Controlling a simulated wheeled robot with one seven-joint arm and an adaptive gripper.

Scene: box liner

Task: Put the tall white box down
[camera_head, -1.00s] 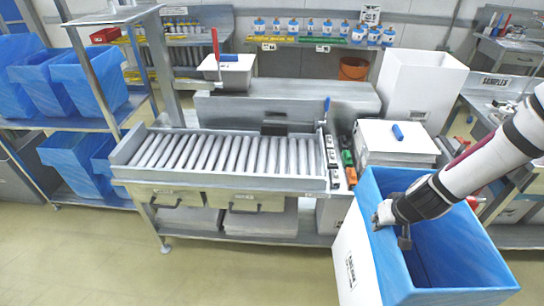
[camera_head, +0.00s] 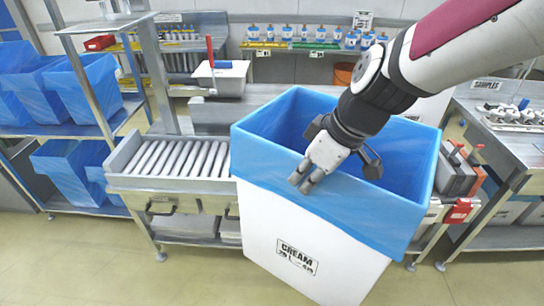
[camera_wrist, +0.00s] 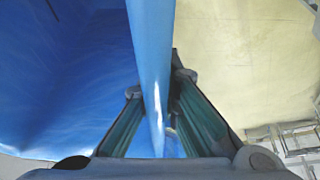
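The tall white box (camera_head: 305,240) with a blue liner (camera_head: 262,165) folded over its rim is large in the middle of the head view. It leans a little, and its label reads CREAM. Its lower end runs out of the picture, so I cannot tell whether it touches the floor. My gripper (camera_head: 338,178) is at the near rim, one finger outside and one inside the box. In the wrist view, my gripper (camera_wrist: 160,88) has its fingers on both sides of the blue-covered rim (camera_wrist: 151,50), shut on it.
A roller conveyor table (camera_head: 180,158) stands left and behind, partly hidden by the box. A shelf with blue-lined bins (camera_head: 75,85) is at the far left. A steel bench marked SAMPLES (camera_head: 510,140) is at the right. Floor (camera_head: 90,265) at the front left is clear.

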